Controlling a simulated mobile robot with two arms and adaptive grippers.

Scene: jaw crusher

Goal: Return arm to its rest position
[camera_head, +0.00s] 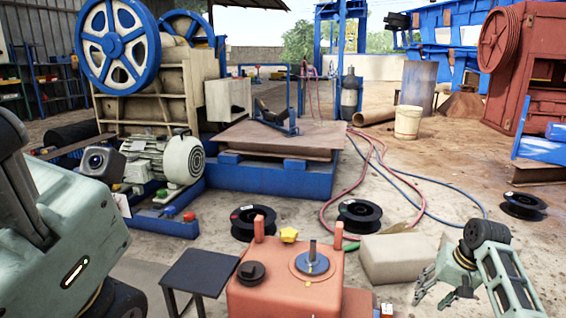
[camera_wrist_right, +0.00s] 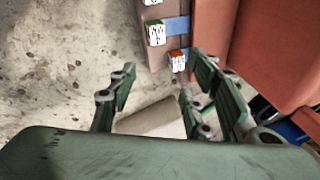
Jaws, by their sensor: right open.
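My right gripper (camera_head: 432,290) is at the lower right of the head view, in front of the beige block (camera_head: 397,257), with its fingers pointing left and down. In the right wrist view the right gripper (camera_wrist_right: 163,66) has its fingers spread apart with nothing held between them. A beige block, partly hidden, also shows low between the fingers (camera_wrist_right: 150,117). Part of my left arm (camera_head: 70,220) fills the left side of the head view. My left gripper cannot be seen.
A red box-like unit (camera_head: 285,290) with knobs stands at front centre, beside a dark stool (camera_head: 200,272). Small marked cubes (camera_wrist_right: 155,34) sit on a ledge near the right fingers. Black spools (camera_head: 360,216) and hoses lie on the floor.

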